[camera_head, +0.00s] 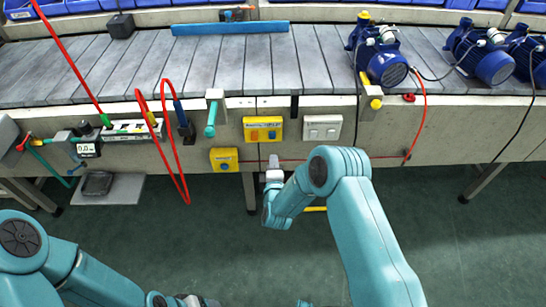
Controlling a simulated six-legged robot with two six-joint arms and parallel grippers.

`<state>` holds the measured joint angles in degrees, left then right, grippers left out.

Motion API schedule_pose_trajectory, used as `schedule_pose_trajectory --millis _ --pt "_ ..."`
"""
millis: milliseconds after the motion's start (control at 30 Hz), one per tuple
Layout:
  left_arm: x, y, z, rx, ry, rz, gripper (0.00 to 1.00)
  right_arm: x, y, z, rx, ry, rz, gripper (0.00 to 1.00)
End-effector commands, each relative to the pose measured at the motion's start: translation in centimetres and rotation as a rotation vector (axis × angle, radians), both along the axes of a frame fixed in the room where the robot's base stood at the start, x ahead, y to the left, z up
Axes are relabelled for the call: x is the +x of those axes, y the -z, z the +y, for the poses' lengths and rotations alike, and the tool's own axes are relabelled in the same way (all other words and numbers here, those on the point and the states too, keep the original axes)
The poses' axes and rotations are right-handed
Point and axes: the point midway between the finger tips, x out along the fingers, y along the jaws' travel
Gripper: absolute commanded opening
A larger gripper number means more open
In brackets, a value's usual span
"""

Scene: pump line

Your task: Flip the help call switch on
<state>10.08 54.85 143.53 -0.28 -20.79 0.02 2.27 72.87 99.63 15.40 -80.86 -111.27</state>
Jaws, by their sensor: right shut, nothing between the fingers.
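Along the conveyor's front panel sit a yellow box with small controls (263,129), a white double switch plate (322,127) to its right, and a smaller yellow box (224,160) lower left. The labels are too small to read, so I cannot tell which is the help call switch or how it is set. My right gripper (273,163) is shut and empty, pointing up toward the panel just below the upper yellow box; I cannot tell whether it touches anything. My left gripper (188,300) is at the bottom edge, mostly cut off, its fingers unclear.
A red hose loop (178,165) hangs left of the boxes, near a teal-handled tool (211,118). A red cord (380,157) runs along the lower panel.

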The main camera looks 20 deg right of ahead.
Motion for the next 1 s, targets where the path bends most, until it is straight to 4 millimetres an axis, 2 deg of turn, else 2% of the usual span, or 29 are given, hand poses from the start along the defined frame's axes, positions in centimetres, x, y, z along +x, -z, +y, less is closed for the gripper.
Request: schedule_pose_trajectory --millis 200,400,600,1000 --pt "0.0 0.0 0.0 0.0 0.0 0.0 0.75 -3.6 0.9 1.2 0.001 -0.004 0.004 0.0" --pt "0.0 0.1 0.0 0.0 0.0 0.0 0.75 -6.2 1.3 1.8 0.0 -0.001 0.002 0.0" --pt "0.0 0.1 0.0 0.0 0.0 0.0 0.75 -7.0 1.4 2.0 -0.001 0.0 0.0 0.0" --pt "0.0 0.1 0.0 0.0 0.0 0.0 0.75 -7.1 1.4 2.1 -0.001 -0.001 0.0 0.0"
